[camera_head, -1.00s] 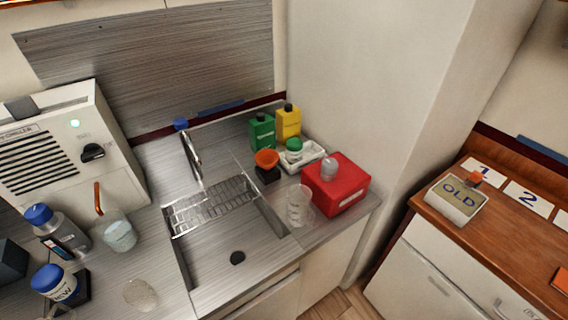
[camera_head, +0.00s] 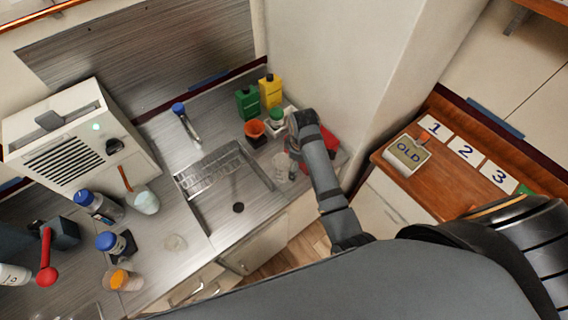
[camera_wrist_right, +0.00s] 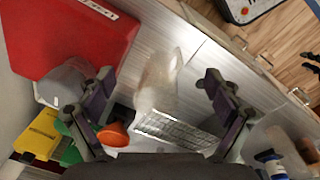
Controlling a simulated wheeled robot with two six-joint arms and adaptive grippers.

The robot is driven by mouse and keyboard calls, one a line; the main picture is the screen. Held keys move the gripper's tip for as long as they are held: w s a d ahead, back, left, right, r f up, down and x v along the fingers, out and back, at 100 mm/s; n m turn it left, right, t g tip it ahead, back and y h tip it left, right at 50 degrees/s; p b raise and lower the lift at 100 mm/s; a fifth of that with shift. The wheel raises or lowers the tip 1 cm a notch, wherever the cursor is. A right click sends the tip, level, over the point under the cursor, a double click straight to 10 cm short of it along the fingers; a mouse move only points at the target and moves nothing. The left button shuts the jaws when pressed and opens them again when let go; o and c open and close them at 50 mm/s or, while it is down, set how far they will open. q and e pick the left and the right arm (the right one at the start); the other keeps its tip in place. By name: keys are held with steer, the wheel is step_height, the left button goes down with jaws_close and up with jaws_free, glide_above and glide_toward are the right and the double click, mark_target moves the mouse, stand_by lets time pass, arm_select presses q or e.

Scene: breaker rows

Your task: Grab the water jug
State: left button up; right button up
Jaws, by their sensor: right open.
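A clear jug (camera_head: 147,203) with a copper-coloured handle and pale liquid stands on the counter left of the sink in the head view. A clear, ribbed vessel (camera_head: 283,166) stands at the sink's right edge. In the right wrist view this clear vessel (camera_wrist_right: 160,78) shows between the fingers of my right gripper (camera_wrist_right: 158,78), which is open and not closed on it. In the head view my right arm reaches over the counter by the red box, and its fingers are mostly hidden. My left gripper is not in view.
A red box (camera_wrist_right: 85,35) stands close beside the right gripper. The sink (camera_head: 235,195) lies left of the clear vessel. Blue-capped bottles (camera_head: 112,243) crowd the left counter.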

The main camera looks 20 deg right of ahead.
steer(key=w+a+r+n, duration=0.3)
steer(key=w+a, duration=0.1)
glide_above(284, 167)
steer(key=s+a, duration=0.1)
steer(key=s, duration=0.2)
steer(key=shift+g, duration=0.4)
steer(key=shift+w+f, duration=0.1)
steer(key=shift+f, duration=5.25)
steer(key=c, duration=1.2)
steer(key=shift+c, duration=0.2)
